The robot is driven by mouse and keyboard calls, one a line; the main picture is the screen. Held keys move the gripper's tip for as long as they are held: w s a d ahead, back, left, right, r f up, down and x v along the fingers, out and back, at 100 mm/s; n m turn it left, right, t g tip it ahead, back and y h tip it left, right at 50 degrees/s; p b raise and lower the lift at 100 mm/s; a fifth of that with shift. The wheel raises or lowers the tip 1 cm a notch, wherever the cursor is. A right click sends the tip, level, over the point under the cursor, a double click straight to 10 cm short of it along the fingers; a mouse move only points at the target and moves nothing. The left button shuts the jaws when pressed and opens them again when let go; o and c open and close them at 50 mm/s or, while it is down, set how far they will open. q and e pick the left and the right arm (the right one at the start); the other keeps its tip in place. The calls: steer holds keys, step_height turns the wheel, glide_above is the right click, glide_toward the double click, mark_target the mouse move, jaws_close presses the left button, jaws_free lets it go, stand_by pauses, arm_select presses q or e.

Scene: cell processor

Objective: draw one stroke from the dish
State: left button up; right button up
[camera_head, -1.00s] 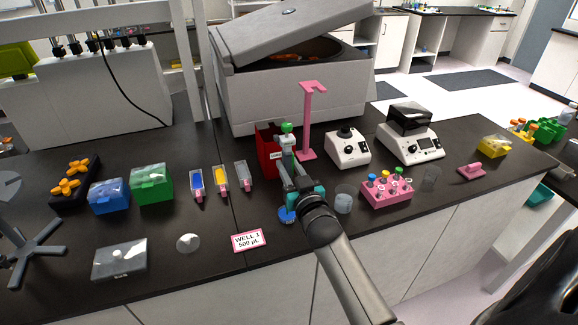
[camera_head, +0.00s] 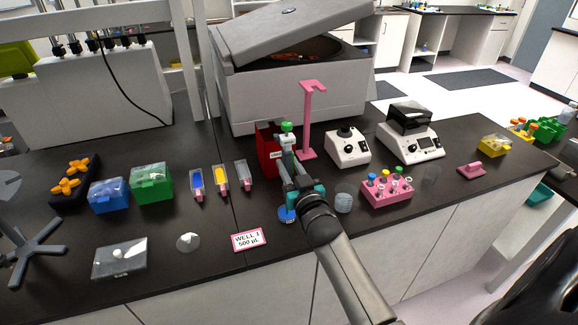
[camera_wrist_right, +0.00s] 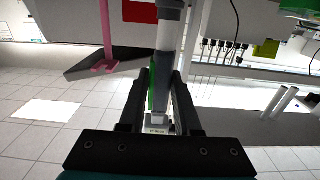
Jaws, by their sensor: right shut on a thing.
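My right gripper (camera_head: 302,193) is in the middle of the bench in the head view. It is shut on an upright pipette with a green top (camera_head: 287,127). In the right wrist view the gripper (camera_wrist_right: 161,112) has its fingers around the pipette's grey and green body (camera_wrist_right: 167,45). The pipette's tip is hidden. A round blue piece (camera_head: 286,214) shows just below the gripper; I cannot tell if the tip touches it. A small clear round dish (camera_head: 188,242) lies to the left, apart from the gripper. My left gripper is not in view.
A clear cup (camera_head: 343,203) and a pink tube rack (camera_head: 387,190) stand right of the gripper. A red box (camera_head: 267,152) and a pink stand (camera_head: 307,115) are behind it. The front left bench has free room.

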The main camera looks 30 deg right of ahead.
mark_target(289, 126)
steer(key=shift+r, duration=0.1)
stand_by(0.4)
step_height(289, 126, up, 9)
steer(key=p, duration=0.9)
steer(key=shift+r, duration=0.1)
step_height(289, 126, up, 2)
steer(key=shift+r+p, duration=0.25)
steer(key=shift+p, duration=0.25)
